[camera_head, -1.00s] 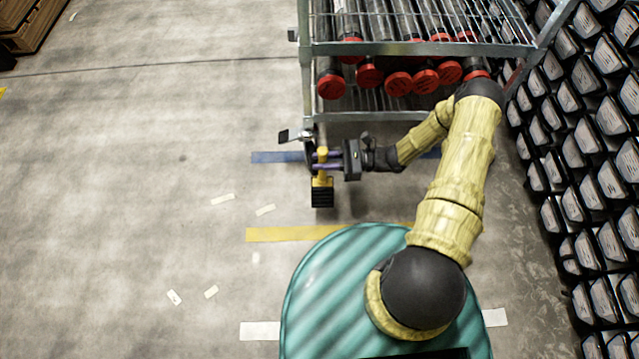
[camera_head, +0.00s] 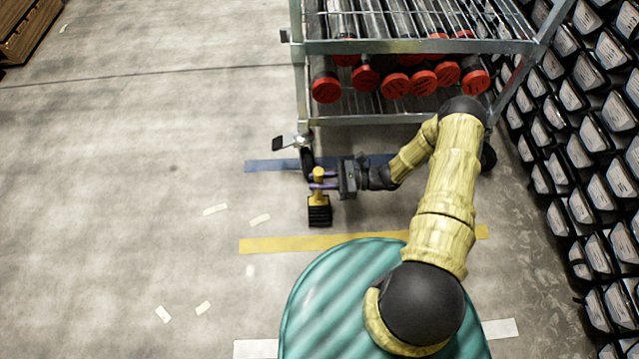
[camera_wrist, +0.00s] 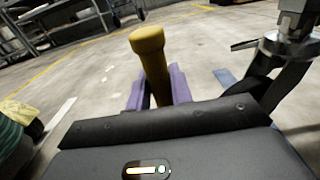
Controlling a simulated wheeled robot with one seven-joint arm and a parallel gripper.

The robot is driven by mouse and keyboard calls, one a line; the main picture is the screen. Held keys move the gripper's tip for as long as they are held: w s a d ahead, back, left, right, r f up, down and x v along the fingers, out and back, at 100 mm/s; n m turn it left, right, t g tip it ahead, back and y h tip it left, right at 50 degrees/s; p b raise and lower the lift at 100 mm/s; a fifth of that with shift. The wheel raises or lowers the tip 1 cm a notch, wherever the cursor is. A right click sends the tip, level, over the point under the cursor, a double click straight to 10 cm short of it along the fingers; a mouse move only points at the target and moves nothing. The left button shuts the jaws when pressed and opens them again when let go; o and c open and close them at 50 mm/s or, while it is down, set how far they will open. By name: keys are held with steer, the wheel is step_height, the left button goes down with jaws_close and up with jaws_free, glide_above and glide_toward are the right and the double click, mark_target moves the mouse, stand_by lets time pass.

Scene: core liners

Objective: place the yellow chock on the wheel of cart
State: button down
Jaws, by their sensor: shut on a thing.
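The chock has a yellow upright handle and a black ribbed wedge (camera_head: 319,212). My gripper (camera_head: 320,180) has purple fingers shut on its yellow handle. In the wrist view the yellow handle (camera_wrist: 152,62) stands between the purple fingers (camera_wrist: 158,88), slightly tilted; the wedge is hidden there. The cart (camera_head: 420,46) is a metal rack at the top. Its front left caster wheel (camera_head: 307,158) is just behind the chock and close to the fingers. I cannot tell whether wedge and wheel touch. In the wrist view the caster (camera_wrist: 285,70) is at the right.
The cart carries several dark tubes with red caps (camera_head: 395,84). A wall of stacked black core boxes (camera_head: 590,150) stands along the right. Blue tape (camera_head: 270,165) and yellow tape (camera_head: 300,243) mark the floor. The floor at left is open.

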steer(key=shift+f, duration=0.35)
steer(key=c, duration=1.3)
jaws_free()
steer(key=shift+o, duration=0.2)
steer(key=shift+r, duration=0.3)
steer(key=d+p, duration=0.4)
steer(key=d, duration=0.8)
steer(key=shift+s, duration=0.2)
steer(key=shift+f, duration=0.1)
